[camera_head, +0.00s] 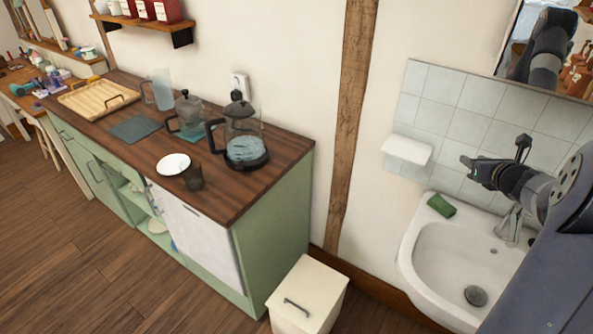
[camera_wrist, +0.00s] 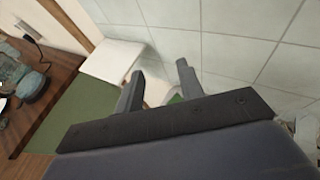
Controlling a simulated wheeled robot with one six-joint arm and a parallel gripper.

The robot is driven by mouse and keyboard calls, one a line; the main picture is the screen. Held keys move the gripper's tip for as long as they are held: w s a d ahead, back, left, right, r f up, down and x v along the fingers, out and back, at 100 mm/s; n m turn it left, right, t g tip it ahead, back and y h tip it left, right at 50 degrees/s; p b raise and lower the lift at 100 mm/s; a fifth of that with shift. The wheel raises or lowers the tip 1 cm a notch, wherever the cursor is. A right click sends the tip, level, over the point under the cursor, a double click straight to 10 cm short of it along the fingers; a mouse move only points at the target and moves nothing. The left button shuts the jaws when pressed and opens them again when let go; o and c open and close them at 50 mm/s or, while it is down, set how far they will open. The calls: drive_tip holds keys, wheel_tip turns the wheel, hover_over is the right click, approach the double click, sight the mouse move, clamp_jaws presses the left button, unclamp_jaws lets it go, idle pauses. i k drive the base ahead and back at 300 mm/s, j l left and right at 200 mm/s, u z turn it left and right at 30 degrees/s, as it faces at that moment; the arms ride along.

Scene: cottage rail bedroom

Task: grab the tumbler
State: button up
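A small dark see-through tumbler (camera_head: 194,178) stands upright near the front edge of the wooden counter (camera_head: 215,204), beside a white plate (camera_head: 173,164). I cannot make it out in the wrist view. My gripper (camera_head: 470,168) is over the sink area at the right, well apart from the tumbler. In the wrist view its two fingers (camera_wrist: 158,84) are spread, with nothing held between them.
A glass kettle (camera_head: 245,150), a glass coffee press (camera_head: 187,116), a clear pitcher (camera_head: 161,90) and a wooden tray (camera_head: 98,98) stand behind or left on the counter. A white bin (camera_head: 308,296) and sink (camera_head: 425,245) lie between. Floor (camera_head: 80,270) before the cabinet is clear.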

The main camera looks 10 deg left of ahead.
sight(193, 175)
drive_tip(key=u, duration=1.4)
